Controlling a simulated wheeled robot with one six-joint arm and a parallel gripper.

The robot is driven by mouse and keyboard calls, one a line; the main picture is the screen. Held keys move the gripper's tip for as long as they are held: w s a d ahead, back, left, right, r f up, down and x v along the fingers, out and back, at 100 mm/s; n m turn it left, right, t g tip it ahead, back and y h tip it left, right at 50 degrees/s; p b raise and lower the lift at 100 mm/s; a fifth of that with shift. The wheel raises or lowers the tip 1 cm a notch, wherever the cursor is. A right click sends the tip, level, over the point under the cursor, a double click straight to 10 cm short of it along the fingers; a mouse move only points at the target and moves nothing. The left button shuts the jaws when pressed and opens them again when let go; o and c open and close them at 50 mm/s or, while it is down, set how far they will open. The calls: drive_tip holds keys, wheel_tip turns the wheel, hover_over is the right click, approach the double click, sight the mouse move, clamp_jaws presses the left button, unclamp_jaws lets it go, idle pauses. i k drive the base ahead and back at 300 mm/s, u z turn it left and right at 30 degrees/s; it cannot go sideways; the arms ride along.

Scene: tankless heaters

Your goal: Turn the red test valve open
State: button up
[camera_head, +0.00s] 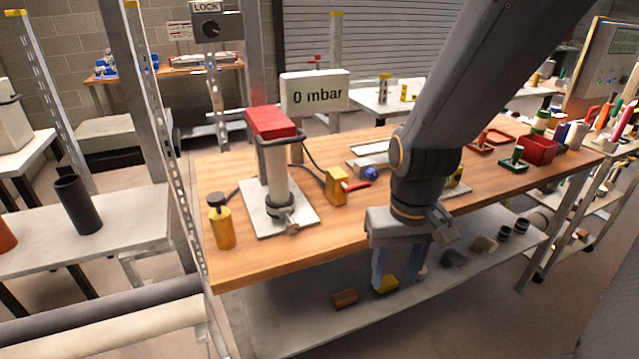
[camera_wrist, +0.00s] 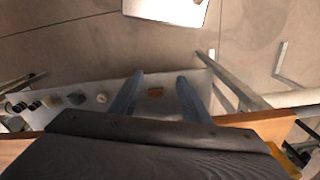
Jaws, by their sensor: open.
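The red test valve lever (camera_head: 357,185) sticks out to the right from a yellow valve body (camera_head: 336,187) on the wooden workbench. A dark hose runs from it toward the sign post. The lever and body are not clearly seen in the wrist view. My gripper (camera_head: 398,280) points down at the bench's front edge, to the right of and nearer than the valve. Its two fingers are apart with nothing between them, and show also in the wrist view (camera_wrist: 160,88) above the lower shelf. The sign (camera_head: 315,92) behind the valve reads "0 mbar".
A red-topped grey cylinder on a white plate (camera_head: 262,222) stands left of the valve, with a yellow bottle-like item (camera_head: 221,225) farther left. A blue part (camera_head: 371,174) lies behind the lever. Red trays (camera_head: 537,150) are at right. The lower shelf (camera_head: 300,318) holds several small pieces.

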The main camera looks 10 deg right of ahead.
sight(346, 190)
drive_tip(key=z, duration=1.65)
drive_tip(key=k, duration=0.95)
drive_tip(key=u, duration=2.05)
drive_tip(key=i, duration=0.5)
